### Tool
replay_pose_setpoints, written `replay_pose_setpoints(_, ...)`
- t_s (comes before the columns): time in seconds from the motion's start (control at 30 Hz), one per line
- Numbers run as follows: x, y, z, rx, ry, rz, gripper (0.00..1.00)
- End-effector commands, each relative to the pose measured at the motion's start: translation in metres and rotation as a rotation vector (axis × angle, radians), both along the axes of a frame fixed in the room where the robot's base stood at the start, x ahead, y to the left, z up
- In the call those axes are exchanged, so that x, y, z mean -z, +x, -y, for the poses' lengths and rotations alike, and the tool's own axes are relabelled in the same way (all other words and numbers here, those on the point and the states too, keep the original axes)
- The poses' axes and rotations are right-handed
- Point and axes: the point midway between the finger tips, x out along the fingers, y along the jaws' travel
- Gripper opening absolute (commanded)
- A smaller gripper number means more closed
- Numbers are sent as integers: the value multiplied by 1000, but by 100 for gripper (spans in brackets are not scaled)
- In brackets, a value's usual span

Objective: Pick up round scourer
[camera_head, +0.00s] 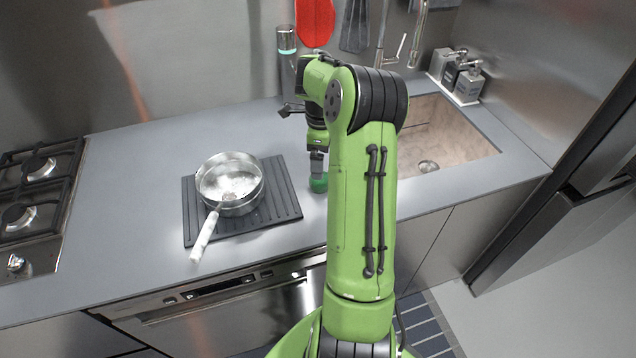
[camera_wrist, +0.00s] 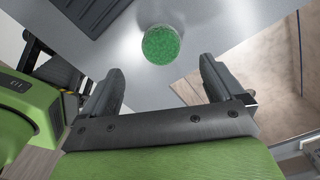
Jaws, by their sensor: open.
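The round scourer is a green disc on the grey counter. In the wrist view the round scourer (camera_wrist: 161,45) lies ahead of the fingertips, near the line between them and clear of both. In the head view the scourer (camera_head: 318,184) shows below the end of my arm, to the right of the pan's mat, partly covered. My gripper (camera_wrist: 160,78) is open and empty, with one grey finger on each side. In the head view the arm hides most of the gripper.
A metal pan (camera_head: 230,184) with a pale handle stands on a dark ribbed mat (camera_head: 285,205) left of the scourer. A sink (camera_head: 455,150) is on the right, and a gas hob (camera_head: 35,195) is at the far left. Bottles (camera_head: 463,80) stand behind the sink. The counter's front edge is close.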

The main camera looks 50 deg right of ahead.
Motion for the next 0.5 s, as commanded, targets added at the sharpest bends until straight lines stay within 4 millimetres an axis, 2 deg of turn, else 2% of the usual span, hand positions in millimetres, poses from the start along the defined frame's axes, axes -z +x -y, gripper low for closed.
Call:
replay_pose_setpoints(0.03,13,-1,0,1,2,-2,95)
replay_pose_setpoints(0.23,36,0,0,-1,2,-1,95)
replay_pose_setpoints(0.4,69,0,1,-1,2,-1,95)
replay_pose_setpoints(0.5,79,1,1,-1,0,0,95)
